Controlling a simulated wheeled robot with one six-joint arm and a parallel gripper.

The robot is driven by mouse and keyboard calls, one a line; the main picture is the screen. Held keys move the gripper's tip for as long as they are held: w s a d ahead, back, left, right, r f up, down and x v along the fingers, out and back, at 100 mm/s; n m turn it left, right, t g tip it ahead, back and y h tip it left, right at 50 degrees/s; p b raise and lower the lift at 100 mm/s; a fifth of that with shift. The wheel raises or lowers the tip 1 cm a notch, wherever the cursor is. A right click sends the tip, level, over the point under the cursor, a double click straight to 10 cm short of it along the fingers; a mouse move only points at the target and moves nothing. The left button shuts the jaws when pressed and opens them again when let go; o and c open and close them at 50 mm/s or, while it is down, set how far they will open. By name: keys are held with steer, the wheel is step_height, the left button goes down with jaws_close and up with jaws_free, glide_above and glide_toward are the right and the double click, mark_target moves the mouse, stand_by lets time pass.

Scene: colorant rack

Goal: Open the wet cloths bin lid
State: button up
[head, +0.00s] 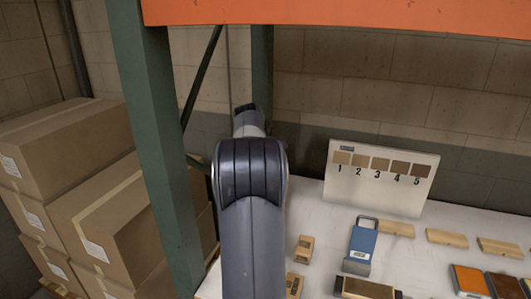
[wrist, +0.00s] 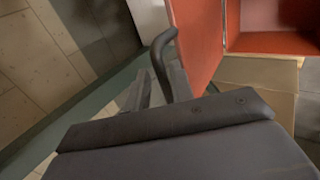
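In the wrist view, the red-orange bin (wrist: 275,43) is at the upper right, and part of its inside shows. A red panel (wrist: 196,38), which looks like its lid, stands up at a steep angle beside the opening. A dark curved handle (wrist: 158,52) is at the panel's left side. My gripper (wrist: 158,88) has its two dark fingers at the handle's lower end, one on each side; whether they press on it is unclear. In the head view my arm reaches away and hides the fingers, and the bin does not show.
Cardboard boxes (head: 60,150) are stacked at the left, behind a green rack post (head: 155,140). An orange beam (head: 350,14) crosses above. On the white shelf (head: 330,215) stand a numbered swatch board (head: 380,180), a blue scraper-like tool (head: 361,245) and several wood blocks.

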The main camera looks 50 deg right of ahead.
steer(key=b+v, duration=0.2)
steer(key=v, duration=0.8)
steer(key=shift+a+r, duration=0.2)
steer(key=shift+r, duration=0.15)
steer(key=shift+s+f, duration=0.1)
steer(key=p+x, duration=0.2)
steer(key=x, duration=0.8)
steer(key=shift+d+f, duration=0.2)
steer(key=shift+f, duration=0.1)
steer(key=shift+a+f, duration=0.15)
steer(key=shift+f, duration=0.05)
